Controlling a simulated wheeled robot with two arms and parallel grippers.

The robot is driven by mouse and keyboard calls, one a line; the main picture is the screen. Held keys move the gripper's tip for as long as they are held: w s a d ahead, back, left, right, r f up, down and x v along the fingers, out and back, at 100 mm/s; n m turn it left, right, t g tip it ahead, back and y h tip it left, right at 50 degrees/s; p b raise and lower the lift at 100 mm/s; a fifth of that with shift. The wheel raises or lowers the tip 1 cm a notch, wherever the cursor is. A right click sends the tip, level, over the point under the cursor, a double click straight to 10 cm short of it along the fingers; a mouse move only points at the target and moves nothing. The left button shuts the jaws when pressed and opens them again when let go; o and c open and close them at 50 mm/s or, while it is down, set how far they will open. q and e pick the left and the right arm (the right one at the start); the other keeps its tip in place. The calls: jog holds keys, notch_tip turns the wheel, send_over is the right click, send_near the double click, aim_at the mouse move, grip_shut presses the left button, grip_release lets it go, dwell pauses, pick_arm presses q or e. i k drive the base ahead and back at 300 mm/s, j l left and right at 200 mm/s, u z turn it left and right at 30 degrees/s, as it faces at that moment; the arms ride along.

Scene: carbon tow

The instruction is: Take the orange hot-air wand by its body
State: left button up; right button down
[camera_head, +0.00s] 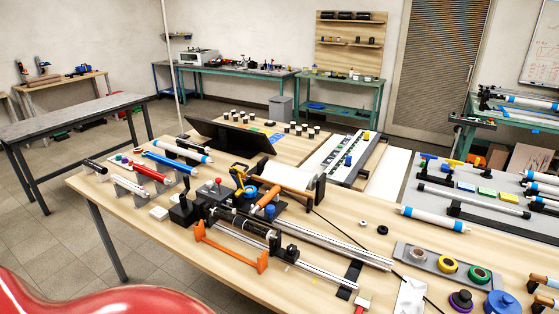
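An orange cylindrical piece (267,199), which looks like the hot-air wand's body, lies tilted among the black rig parts near the middle of the wooden table. Its lower end is close to the black winding mechanism, and its upper end is near the white roll. Its ends are too small to make out clearly. A separate orange bracket (231,254) stands at the table's front edge. Neither of my grippers is in view.
The wooden table (130,204) holds a black roller rig (243,222) with long metal rails (320,245). A white roll (287,177) and a dark screen (229,138) stand behind. A tray of coloured rings (420,258) is at right. A thin dark cable (345,232) crosses the table.

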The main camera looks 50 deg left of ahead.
aim_at(268, 197)
jog(key=j+u, duration=0.15)
jog(key=u, duration=1.35)
jog(key=i, duration=0.1)
